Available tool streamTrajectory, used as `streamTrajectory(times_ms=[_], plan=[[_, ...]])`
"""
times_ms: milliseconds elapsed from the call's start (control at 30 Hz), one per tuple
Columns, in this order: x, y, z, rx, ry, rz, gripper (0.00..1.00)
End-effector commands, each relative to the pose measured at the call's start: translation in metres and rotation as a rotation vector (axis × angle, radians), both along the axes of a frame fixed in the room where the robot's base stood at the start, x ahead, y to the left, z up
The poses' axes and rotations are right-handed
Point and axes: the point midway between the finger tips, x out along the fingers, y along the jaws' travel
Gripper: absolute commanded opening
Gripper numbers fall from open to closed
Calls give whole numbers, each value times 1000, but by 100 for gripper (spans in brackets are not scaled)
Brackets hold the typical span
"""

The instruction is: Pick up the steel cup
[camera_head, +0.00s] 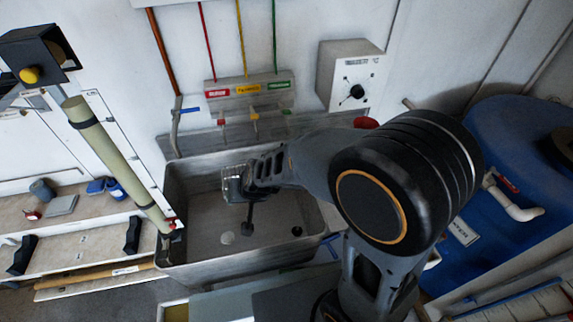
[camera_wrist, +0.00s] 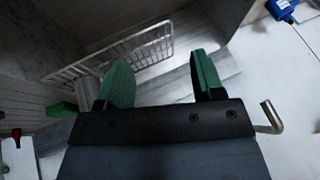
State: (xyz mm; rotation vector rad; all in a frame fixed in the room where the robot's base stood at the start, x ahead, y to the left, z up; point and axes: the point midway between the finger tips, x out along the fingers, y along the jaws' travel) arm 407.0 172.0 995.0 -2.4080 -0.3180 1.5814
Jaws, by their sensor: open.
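I cannot make out the steel cup for certain. A small grey cylinder (camera_head: 42,189) stands on the left shelf, but I cannot tell whether it is a cup. My gripper (camera_head: 238,190) is over the grey sink (camera_head: 185,245), and its lower end is hard to make out. In the wrist view my gripper (camera_wrist: 162,75) has its green fingers spread apart, with no cup between them. A wire rack (camera_wrist: 112,55) lies beyond the fingers. My arm hides part of the sink's right side.
Taps with red, yellow and green labels (camera_head: 247,90) are on the wall behind the sink. A blue tank (camera_head: 500,130) stands at right. A blue object (camera_wrist: 283,9) shows at the wrist view's upper right.

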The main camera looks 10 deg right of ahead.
Motion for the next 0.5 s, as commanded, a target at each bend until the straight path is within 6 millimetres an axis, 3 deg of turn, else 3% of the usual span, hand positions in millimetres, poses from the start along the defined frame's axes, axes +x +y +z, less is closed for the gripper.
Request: streamTrajectory(times_ms=[100,233,367,500], plan=[[36,9,-29,-21,-140,-166,73],[65,-13,-40,-127,-302,-372,85],[80,-49,-32,-262,-434,-555,98],[83,-79,-12,-381,-532,-686,99]])
